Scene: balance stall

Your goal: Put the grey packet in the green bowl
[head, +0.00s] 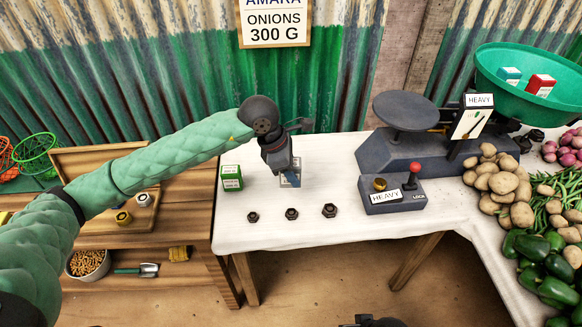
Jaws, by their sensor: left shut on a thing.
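My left gripper (289,176) reaches in from the left and points down over the white-covered table. It is shut on the grey packet (290,182), which is mostly hidden by the jaws. The packet is at or just above the tabletop; I cannot tell if it touches. The green bowl (500,87) sits on top of the balance at the upper right, well away from this gripper. A teal packet (509,75) and a red packet (540,84) are in it. A dark part at the bottom edge may be my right gripper (372,321); its jaws cannot be made out.
A green packet (231,179) stands left of the gripper. Several dark nuts (291,214) lie in front. The balance's empty grey pan (405,110) and a lock box (392,196) with a red knob stand between gripper and bowl. Potatoes (497,182) and peppers crowd the right.

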